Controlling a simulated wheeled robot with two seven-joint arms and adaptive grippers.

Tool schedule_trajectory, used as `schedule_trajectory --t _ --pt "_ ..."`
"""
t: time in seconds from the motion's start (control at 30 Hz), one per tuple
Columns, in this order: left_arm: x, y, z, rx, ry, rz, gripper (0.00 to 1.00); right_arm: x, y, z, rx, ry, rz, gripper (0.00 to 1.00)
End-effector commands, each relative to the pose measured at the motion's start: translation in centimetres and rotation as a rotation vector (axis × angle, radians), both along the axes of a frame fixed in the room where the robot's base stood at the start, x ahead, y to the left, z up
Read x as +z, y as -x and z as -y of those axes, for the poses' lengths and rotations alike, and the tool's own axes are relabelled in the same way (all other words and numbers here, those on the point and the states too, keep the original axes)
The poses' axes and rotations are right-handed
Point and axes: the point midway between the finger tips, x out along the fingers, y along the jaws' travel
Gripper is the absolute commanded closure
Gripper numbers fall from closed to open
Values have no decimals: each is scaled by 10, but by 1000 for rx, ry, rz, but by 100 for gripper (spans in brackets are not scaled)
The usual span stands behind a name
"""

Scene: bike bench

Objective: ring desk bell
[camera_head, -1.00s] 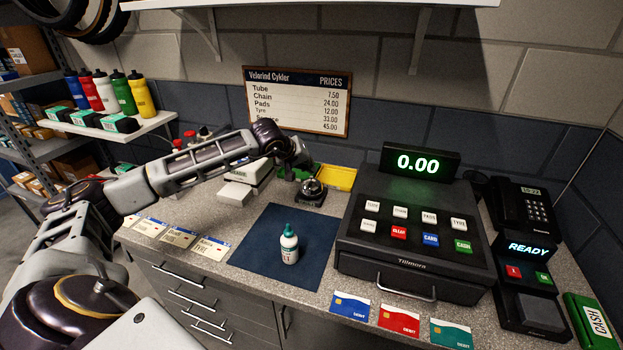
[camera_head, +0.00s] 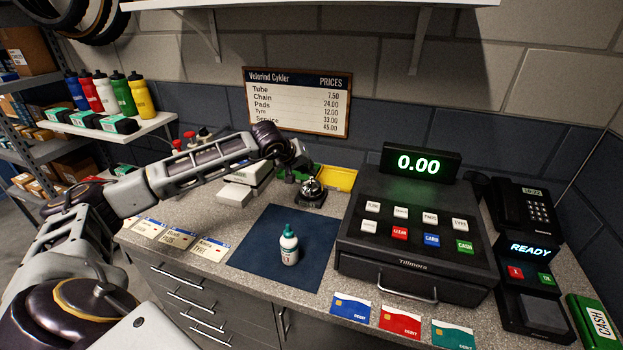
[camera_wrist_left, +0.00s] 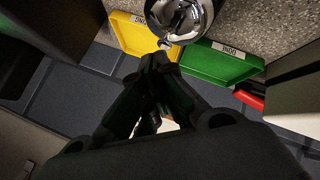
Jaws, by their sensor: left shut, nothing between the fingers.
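The desk bell (camera_head: 312,189) is a shiny silver dome on a dark base. It stands on the counter just behind the blue mat (camera_head: 262,262). My left gripper (camera_head: 290,176) is close beside it, on its left and slightly behind, and is largely hidden by its own wrist. In the left wrist view the bell (camera_wrist_left: 180,16) is at the top edge, partly cut off. The shut, empty fingertips (camera_wrist_left: 158,62) point toward it and appear just short of it; exact contact cannot be told. My right gripper is not in view.
A yellow bin (camera_head: 341,178) and a green bin (camera_wrist_left: 218,62) lie behind the bell. A dark cash register (camera_head: 415,235) stands to its right. A white bottle with a teal cap (camera_head: 289,246) stands on the mat. A pale device (camera_head: 246,178) is to the left.

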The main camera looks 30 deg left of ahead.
Motion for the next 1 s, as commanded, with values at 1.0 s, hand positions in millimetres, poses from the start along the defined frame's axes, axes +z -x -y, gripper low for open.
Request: schedule_trajectory --t 1.0 --pt "-7 0 0 0 0 0 100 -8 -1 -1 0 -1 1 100"
